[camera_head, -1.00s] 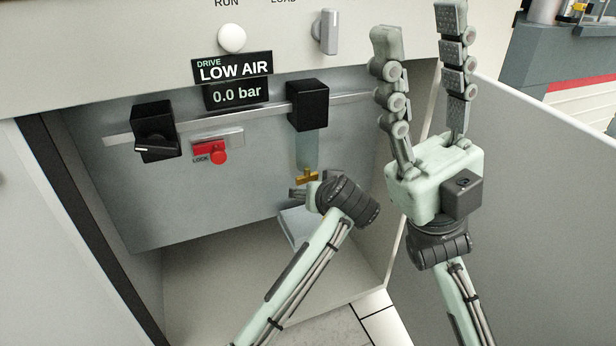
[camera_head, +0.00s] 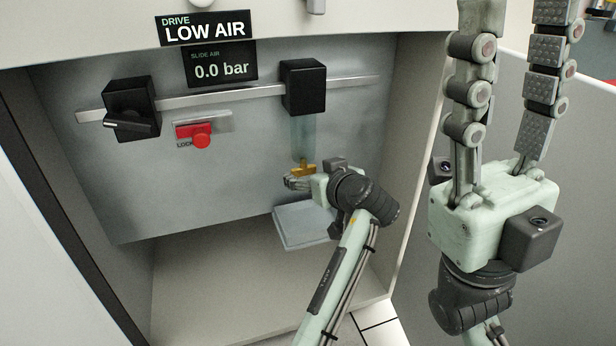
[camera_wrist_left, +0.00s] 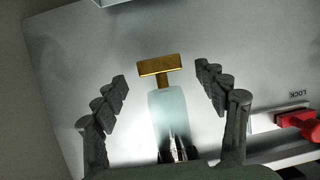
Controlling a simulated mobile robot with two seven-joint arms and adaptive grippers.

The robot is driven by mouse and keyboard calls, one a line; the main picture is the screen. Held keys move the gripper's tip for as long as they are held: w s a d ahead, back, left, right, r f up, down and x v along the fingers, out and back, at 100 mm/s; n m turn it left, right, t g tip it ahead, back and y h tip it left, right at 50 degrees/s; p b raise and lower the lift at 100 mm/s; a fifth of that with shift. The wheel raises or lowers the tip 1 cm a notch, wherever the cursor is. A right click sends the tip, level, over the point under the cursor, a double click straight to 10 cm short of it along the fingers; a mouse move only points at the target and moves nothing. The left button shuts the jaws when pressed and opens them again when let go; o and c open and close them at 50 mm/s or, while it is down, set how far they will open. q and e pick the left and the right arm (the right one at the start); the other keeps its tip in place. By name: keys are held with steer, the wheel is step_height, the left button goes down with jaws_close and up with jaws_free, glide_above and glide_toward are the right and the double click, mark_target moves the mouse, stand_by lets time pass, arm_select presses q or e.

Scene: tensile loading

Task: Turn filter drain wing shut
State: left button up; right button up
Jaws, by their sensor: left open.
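The brass drain wing (camera_head: 303,170) sits at the bottom of the clear filter bowl (camera_head: 303,138), under a black block (camera_head: 304,87) on the rail. My left gripper (camera_head: 290,183) is at the wing, partly hidden behind its own wrist. In the left wrist view the brass wing (camera_wrist_left: 159,66) is a T-shape lying crosswise, between and slightly beyond the open fingers (camera_wrist_left: 163,84). A gap shows on both sides, so no finger touches it there. My right gripper (camera_head: 512,75) stands upright at the right, its fingers apart and empty, with the tips cut off by the frame.
A grey tray (camera_head: 302,226) lies below the wing. A black valve with a knob (camera_head: 130,108) and a red lock piece (camera_head: 200,134) are on the left of the panel. A display (camera_head: 221,70) reads 0.0 bar. The cabinet side wall (camera_head: 402,120) is right of the left gripper.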

mark_target(303, 168)
arm_select(q)
steer(key=shift+x, duration=1.25)
steer(key=shift+d, duration=0.1)
steer(key=c, duration=1.1)
steer(key=shift+r+p, duration=0.2)
steer(key=shift+p, duration=0.15)
steer(key=shift+c, duration=0.2)
steer(key=shift+m+h+p, duration=0.3)
steer(key=shift+p, duration=0.05)
steer(key=shift+f, duration=0.15)
